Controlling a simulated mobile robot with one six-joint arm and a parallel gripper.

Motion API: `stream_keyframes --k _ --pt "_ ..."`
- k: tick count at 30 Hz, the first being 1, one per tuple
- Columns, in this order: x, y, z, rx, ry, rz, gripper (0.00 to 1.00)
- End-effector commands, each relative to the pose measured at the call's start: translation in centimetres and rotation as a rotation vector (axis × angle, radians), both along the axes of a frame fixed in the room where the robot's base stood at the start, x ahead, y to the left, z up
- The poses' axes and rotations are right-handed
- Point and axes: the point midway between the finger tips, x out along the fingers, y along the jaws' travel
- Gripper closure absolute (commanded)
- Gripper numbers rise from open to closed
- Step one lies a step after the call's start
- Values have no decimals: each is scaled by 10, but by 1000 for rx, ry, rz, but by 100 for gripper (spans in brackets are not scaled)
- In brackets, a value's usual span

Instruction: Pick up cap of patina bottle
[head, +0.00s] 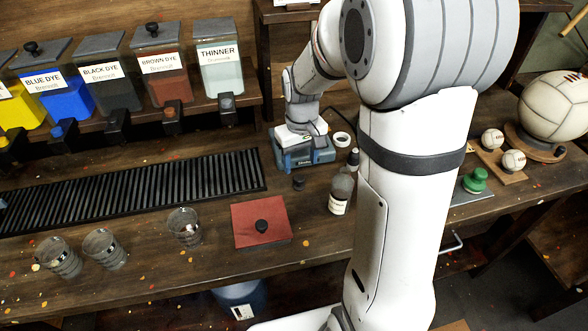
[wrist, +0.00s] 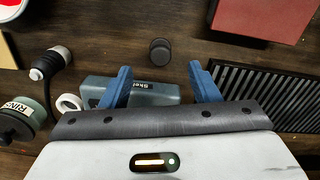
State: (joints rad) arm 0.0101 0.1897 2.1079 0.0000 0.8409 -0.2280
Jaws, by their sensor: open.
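A small dark round cap (wrist: 160,52) stands on the wooden bench in the wrist view, ahead of the gap between my fingertips and apart from them. It also shows in the head view (head: 299,183), left of a clear bottle (head: 338,196) with a pale label too small to read. My gripper (wrist: 160,82) is open and empty, with one blue finger on each side. In the head view my wrist is over a blue-grey device (head: 303,157), and my fingers are hard to tell apart from it.
The device's lettered body (wrist: 150,89) shows between my fingers. A black ribbed tray (wrist: 265,92) and a red block (wrist: 265,15) are to the right. Bench around the cap is clear.

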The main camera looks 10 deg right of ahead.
Motion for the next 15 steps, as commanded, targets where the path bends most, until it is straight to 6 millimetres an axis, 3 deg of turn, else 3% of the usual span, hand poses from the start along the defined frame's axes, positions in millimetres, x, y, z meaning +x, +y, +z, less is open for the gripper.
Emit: stream_keyframes --k 15 --pt "4 2 -65 0 8 3 44"
